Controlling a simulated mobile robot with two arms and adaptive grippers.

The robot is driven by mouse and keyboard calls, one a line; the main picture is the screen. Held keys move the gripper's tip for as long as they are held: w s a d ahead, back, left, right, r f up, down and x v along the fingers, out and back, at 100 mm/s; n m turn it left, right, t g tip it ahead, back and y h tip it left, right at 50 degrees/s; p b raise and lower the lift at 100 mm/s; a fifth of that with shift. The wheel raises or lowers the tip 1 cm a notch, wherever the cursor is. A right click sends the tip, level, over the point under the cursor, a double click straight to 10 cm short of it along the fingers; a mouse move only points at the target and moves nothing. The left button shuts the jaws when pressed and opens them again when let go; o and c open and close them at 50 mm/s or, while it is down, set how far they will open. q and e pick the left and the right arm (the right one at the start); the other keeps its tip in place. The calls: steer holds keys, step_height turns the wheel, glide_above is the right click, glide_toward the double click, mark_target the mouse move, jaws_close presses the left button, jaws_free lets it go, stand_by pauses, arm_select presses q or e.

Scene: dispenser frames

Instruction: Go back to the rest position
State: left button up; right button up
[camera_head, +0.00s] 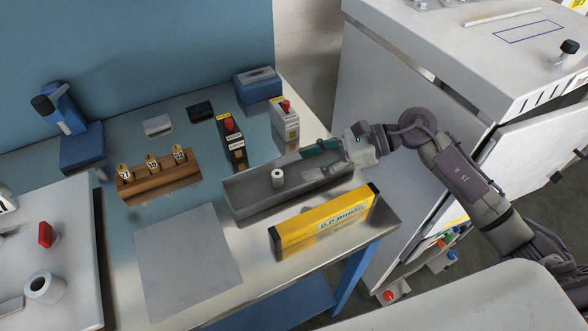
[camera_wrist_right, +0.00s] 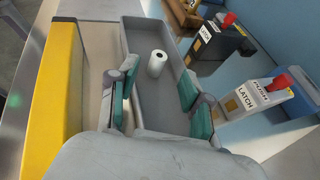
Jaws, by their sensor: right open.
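My right gripper (camera_head: 318,160) hangs over the right end of a grey tray (camera_head: 247,210) on the table. Its teal fingers stand wide apart in the right wrist view (camera_wrist_right: 158,95), with nothing between them touching. A small white roll (camera_head: 277,178) stands upright inside the tray, left of the fingers in the head view. In the right wrist view the roll (camera_wrist_right: 156,63) shows beyond the fingertips. My left gripper is in neither view.
A yellow box (camera_head: 325,221) stands in front of the tray. Black (camera_head: 231,141) and white (camera_head: 285,124) latch units stand behind it. A wooden block (camera_head: 158,178) with numbered pieces and a grey plate (camera_head: 188,258) lie left. A white cabinet (camera_head: 440,90) stands right.

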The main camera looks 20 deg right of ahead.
steer(key=shift+v, duration=0.8)
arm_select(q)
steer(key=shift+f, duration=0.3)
